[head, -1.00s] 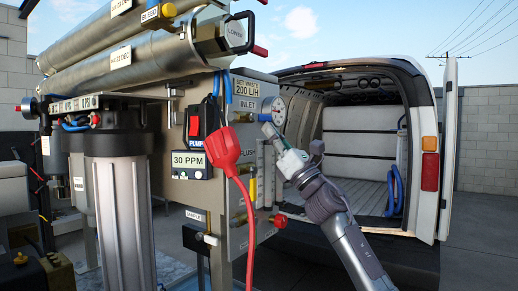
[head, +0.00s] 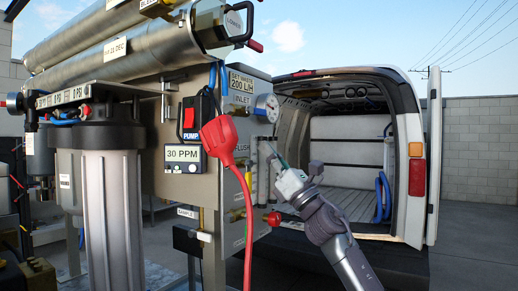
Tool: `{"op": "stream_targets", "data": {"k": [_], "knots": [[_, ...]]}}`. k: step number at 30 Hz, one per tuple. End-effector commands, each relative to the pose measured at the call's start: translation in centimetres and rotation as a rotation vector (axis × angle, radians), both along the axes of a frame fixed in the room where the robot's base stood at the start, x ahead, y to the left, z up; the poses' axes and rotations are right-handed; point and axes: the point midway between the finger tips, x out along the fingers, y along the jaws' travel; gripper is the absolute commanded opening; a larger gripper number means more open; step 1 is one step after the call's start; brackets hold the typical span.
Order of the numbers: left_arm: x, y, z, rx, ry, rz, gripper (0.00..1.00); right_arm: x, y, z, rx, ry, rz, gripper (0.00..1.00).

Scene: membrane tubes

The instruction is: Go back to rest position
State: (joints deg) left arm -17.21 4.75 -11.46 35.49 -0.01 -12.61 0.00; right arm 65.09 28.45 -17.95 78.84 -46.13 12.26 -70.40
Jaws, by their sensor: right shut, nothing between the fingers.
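My right gripper (head: 275,157) is at the end of the grey arm that comes up from the bottom right. Its fingers are shut and empty, pointing up and left. In the picture it is just right of the panel's edge and below the round gauge (head: 266,108), in front of the van's open rear. I cannot tell how far it is from the panel. The two steel membrane tubes (head: 130,50) lie slanted across the top of the skid. My left gripper does not show.
The metal panel (head: 232,190) carries a pump switch (head: 190,118), a 30 PPM meter (head: 184,158) and a hanging red plug (head: 219,140). A tall filter housing (head: 112,200) stands at left. The white van (head: 408,120) is open behind. Paved ground (head: 475,240) at right is clear.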

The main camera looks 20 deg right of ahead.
Motion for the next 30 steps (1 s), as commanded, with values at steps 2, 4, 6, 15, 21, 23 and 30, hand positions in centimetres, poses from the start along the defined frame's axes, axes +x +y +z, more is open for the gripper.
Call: {"op": "stream_targets", "data": {"k": [2,4,6,15,21,23,30], "knots": [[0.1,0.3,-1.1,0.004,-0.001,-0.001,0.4,-1.2,-1.0,-1.8,-0.002,0.0,-0.003,0.0],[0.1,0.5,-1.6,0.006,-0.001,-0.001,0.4,-2.1,-1.6,-2.8,-0.002,0.0,-0.002,0.0],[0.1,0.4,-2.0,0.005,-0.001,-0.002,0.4,-2.8,-2.2,-3.7,-0.002,0.0,-0.001,0.0],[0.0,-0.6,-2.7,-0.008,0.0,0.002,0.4,-4.4,-3.3,-5.2,0.0,-0.001,0.001,0.0],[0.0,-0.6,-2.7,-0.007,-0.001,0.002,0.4,-4.0,-3.1,-6.7,0.052,0.036,0.021,0.0],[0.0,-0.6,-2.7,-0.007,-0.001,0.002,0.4,-3.6,-2.9,-8.8,0.129,0.088,0.049,0.0],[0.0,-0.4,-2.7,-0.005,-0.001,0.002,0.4,-3.2,-2.7,-25.1,0.757,0.487,0.187,0.0]]}}
